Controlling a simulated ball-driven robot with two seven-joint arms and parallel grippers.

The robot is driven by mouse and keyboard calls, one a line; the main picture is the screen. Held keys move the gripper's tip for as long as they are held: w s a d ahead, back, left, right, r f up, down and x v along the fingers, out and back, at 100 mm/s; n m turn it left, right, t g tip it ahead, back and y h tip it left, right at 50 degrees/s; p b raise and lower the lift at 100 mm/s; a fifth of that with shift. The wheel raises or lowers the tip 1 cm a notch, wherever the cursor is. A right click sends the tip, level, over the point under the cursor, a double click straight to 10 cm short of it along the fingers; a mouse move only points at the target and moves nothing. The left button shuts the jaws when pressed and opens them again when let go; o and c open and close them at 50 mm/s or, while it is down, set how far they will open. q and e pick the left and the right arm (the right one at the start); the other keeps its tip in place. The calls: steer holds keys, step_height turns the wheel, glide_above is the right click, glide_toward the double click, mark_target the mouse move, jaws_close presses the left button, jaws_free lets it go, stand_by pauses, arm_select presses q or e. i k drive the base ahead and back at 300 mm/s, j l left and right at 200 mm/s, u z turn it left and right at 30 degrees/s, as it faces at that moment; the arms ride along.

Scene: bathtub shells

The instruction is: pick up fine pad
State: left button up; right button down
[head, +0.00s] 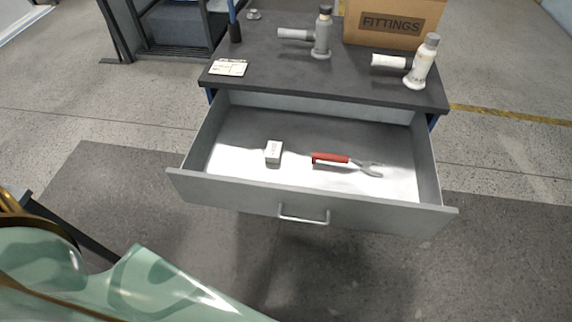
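A small pale block (274,153), which looks like the fine pad, lies in the open drawer (312,209), left of the middle. Its top and front side show, with a faint marking too small to read. It lies apart from the drawer walls and from the tool to its right. Neither of my grippers is in view.
A glossy green surface fills the lower left.

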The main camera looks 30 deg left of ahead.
mark_target(273, 155)
steer(key=u, duration=4.5)
steer(key=z, duration=3.6)
steer(key=k+l+u, duration=0.2)
steer(key=l, duration=0.35)
steer(key=k, duration=0.1)
